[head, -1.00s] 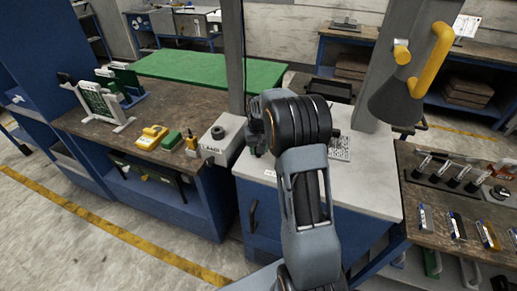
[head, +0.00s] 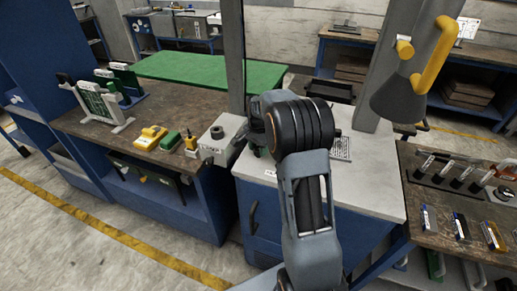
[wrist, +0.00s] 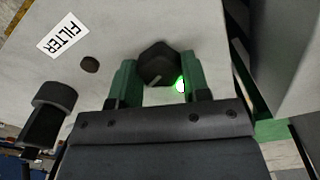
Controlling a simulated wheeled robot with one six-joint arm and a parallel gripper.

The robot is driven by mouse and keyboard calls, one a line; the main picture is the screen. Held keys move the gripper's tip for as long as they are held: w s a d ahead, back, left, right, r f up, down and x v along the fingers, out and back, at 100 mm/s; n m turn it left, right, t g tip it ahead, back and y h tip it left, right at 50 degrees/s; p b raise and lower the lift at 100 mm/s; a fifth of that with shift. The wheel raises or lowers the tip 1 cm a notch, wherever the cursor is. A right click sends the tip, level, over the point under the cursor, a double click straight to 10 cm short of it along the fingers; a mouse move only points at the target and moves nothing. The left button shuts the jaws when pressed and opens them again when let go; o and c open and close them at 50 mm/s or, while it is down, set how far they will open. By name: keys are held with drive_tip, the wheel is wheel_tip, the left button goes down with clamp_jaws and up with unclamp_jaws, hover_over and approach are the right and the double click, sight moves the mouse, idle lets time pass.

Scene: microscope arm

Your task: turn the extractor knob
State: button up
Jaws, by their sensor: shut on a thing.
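The dark, faceted knob (wrist: 158,65) sits on a pale grey panel (wrist: 115,28) in the wrist view, with a pale pointer line on its face. My gripper (wrist: 158,80) is shut on this knob, one green finger on each side of it. A lit green lamp (wrist: 180,86) shows beside the knob, close to the right finger.
A grey hood (head: 397,100) with a yellow handle hangs at the right. A grey box (head: 222,140) stands left of my arm.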

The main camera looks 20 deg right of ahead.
drive_tip(key=m, duration=0.5)
drive_tip(key=shift+m, duration=0.3)
idle(0.5)
drive_tip(key=o, duration=0.9)
drive_tip(key=shift+o, duration=0.2)
wheel_tip(320, 180, up, 14)
drive_tip(key=b, duration=0.1)
idle(0.3)
